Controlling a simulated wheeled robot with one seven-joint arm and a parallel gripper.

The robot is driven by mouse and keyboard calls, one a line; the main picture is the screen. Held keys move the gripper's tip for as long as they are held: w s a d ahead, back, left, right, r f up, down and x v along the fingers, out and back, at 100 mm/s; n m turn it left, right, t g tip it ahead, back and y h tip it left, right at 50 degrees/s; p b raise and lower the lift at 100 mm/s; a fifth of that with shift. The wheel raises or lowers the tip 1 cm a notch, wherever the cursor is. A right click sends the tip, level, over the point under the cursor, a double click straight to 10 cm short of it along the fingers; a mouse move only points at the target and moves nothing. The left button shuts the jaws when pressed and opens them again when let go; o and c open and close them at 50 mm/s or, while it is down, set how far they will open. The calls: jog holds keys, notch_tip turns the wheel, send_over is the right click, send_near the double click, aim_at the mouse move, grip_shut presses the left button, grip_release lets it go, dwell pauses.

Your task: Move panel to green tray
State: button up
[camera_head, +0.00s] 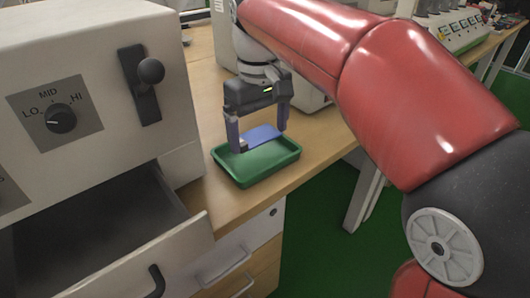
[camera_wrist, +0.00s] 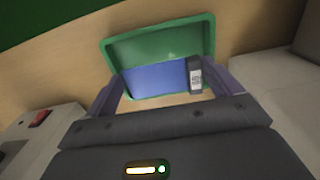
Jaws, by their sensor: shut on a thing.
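The panel (camera_head: 263,134) is a flat blue plate held between the fingers of my gripper (camera_head: 258,140). It sits level over the green tray (camera_head: 262,174), near the tray's far side. In the wrist view the blue panel (camera_wrist: 155,80) spans between the two fingers (camera_wrist: 160,88), with a small dark block with a pale label (camera_wrist: 195,76) at its right end. The green tray (camera_wrist: 160,32) shows behind and past the panel. I cannot tell whether the panel touches the tray.
A large cream machine (camera_head: 75,75) with a knob and lever stands at left, its drawer (camera_head: 90,225) pulled open. The tray rests on a wooden bench (camera_head: 205,100) close to its front edge. Another pale machine (camera_head: 300,92) stands behind my gripper.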

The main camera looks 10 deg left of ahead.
aim_at(260, 140)
notch_tip(260, 140, down, 5)
jog(key=b, duration=0.3)
jog(key=shift+b, duration=0.3)
jog(key=shift+r, duration=0.15)
jog(key=o, duration=0.7)
